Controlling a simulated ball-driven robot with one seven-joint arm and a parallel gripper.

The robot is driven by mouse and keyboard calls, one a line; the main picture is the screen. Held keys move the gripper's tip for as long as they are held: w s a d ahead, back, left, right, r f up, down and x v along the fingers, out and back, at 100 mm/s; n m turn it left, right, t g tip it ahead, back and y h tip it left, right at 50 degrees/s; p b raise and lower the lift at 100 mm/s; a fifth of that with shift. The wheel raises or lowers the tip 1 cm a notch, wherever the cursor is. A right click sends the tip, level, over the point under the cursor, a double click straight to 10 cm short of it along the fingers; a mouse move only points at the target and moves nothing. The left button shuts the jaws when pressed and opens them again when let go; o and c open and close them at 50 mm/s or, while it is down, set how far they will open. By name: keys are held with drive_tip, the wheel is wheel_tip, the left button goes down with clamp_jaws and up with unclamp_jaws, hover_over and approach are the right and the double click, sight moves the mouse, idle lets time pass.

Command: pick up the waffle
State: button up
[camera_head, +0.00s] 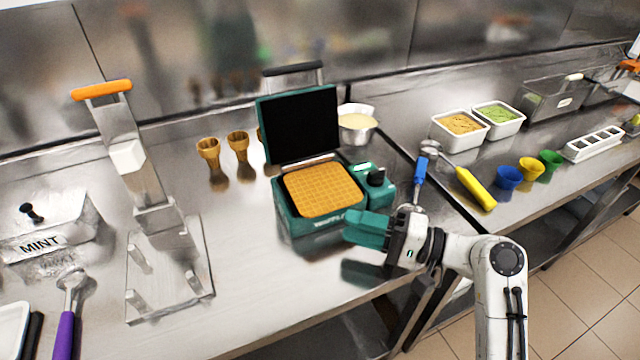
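The waffle (322,189) is a flat golden square with a grid pattern. It lies on the lower plate of the teal waffle maker (292,222), whose black-lined lid (300,124) stands open behind it. My gripper (352,228) is at the front right of the waffle maker, its teal fingers pointing left toward the machine's front right corner. The fingers look apart from the waffle. The view does not show clearly whether there is a gap between the fingertips.
A blue-handled scoop (420,172) lies right of the waffle maker, close behind my gripper. A bowl of batter (357,124) stands behind. Waffle cones (238,143) stand left of the lid. A metal stand (168,270) is at left. The steel counter in front is clear.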

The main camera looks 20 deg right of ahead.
sight(320, 214)
drive_tip(key=x, duration=0.2)
drive_tip(key=p+x, duration=0.1)
drive_tip(key=x, duration=0.1)
drive_tip(key=shift+w+d+r, duration=0.15)
drive_tip(key=shift+r, duration=0.05)
drive_tip(key=shift+w+a, duration=0.5)
drive_tip(key=shift+f, duration=0.1)
drive_tip(key=shift+c, duration=0.2)
clamp_jaws()
